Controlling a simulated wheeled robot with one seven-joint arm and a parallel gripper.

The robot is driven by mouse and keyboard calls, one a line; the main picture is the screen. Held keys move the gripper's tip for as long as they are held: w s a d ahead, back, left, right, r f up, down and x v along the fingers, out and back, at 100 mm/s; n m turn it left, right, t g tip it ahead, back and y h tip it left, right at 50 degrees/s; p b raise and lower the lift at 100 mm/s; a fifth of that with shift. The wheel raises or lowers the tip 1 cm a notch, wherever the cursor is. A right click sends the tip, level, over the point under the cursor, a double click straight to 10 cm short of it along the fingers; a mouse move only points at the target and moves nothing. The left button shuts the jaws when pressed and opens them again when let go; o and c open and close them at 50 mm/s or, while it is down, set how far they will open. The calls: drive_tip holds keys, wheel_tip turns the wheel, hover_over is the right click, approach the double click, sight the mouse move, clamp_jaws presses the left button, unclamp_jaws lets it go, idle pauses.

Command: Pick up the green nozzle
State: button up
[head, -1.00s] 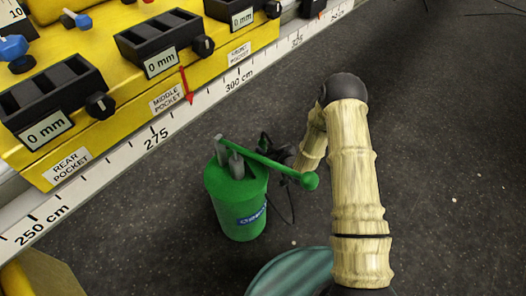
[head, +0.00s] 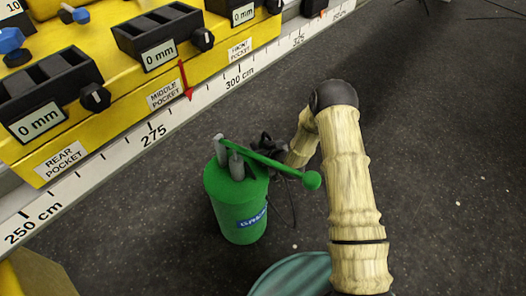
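A green canister (head: 240,212) with a blue label stands upright on the dark floor. Grey posts rise from its top, and a thin green bar (head: 275,166) with a round green end runs from there to the right. I cannot tell whether this bar is the green nozzle; no other green nozzle can be made out. My gripper (head: 268,146) is a small dark shape just behind the bar, at the end of my pale jointed arm. The bar and canister partly hide it, so its fingers and any contact are unclear.
A yellow bench (head: 110,125) with black pockets marked "0 mm" lies along the left, edged by a white ruler (head: 205,98). A teal round object (head: 290,275) is at the bottom. The floor to the right is largely clear.

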drive_tip(key=c, duration=0.8)
wheel_tip(320, 180, up, 10)
drive_tip(key=p, duration=0.3)
drive_tip(key=shift+p, duration=0.4)
drive_tip(key=shift+c, duration=0.2)
drive_tip(key=shift+r, duration=0.1)
drive_tip(key=shift+d+r+p, duration=0.15)
drive_tip(key=shift+r+p, duration=0.05)
drive_tip(key=shift+p, duration=0.15)
drive_tip(key=s+d+r+m+h+p, duration=0.2)
drive_tip(key=d+r+p, duration=0.4)
drive_tip(key=r+p, duration=0.4)
drive_tip(key=s+d+r+m+t+h+p, duration=0.1)
drive_tip(key=s+d+r+m+h+p, duration=0.1)
drive_tip(key=d+r+p, duration=0.4)
drive_tip(key=s+d+r+m+t+h+p, duration=0.1)
drive_tip(key=s+d+r+p, duration=0.5)
drive_tip(key=r+p, duration=0.9)
drive_tip(key=m+h+p, duration=0.1)
drive_tip(key=h+p, duration=0.1)
drive_tip(key=p, duration=0.3)
drive_tip(key=shift+d+r+m, duration=0.4)
